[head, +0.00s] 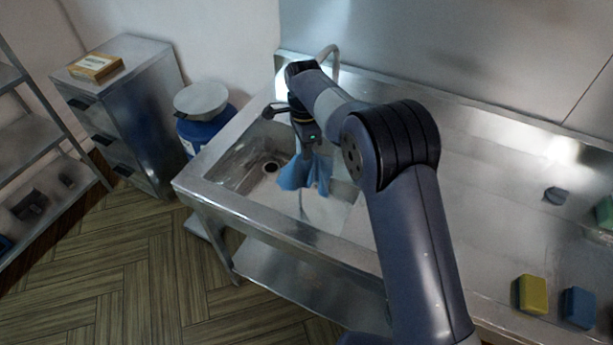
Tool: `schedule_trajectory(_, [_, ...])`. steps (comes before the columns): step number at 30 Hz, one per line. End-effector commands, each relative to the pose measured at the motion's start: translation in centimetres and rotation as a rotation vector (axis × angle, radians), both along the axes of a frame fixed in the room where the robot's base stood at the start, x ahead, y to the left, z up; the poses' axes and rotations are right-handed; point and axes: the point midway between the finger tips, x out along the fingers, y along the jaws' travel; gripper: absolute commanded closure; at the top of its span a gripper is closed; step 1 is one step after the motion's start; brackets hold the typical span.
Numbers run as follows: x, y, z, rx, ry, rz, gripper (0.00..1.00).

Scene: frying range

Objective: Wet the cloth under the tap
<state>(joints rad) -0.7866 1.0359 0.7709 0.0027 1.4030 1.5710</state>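A blue cloth (306,172) hangs in folds from my gripper (308,143), over the sink basin (237,168). The fingers look closed on the cloth's top, though the fingertips are small and partly hidden. The tap (333,58) is a curved pale spout at the back of the sink, mostly hidden behind my arm. I cannot see its outlet or whether water runs. I cannot tell whether the cloth is wet. The drain (270,167) shows in the basin floor, left of the cloth.
A yellow sponge (532,294) and a blue sponge (578,307) lie on the steel counter (480,220) at right, with green pieces at the edge. A blue bin (205,125) with a grey lid stands left of the sink. A drawer cabinet (150,110) stands beyond it.

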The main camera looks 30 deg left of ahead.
Motion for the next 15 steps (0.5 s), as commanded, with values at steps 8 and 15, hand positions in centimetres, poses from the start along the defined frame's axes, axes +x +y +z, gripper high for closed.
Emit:
schedule_trajectory(8, [1.70,1.27,1.66,0.054,-0.066,-0.020,1.00])
schedule_trajectory(15, [1.71,1.28,1.66,0.054,-0.066,-0.020,1.00])
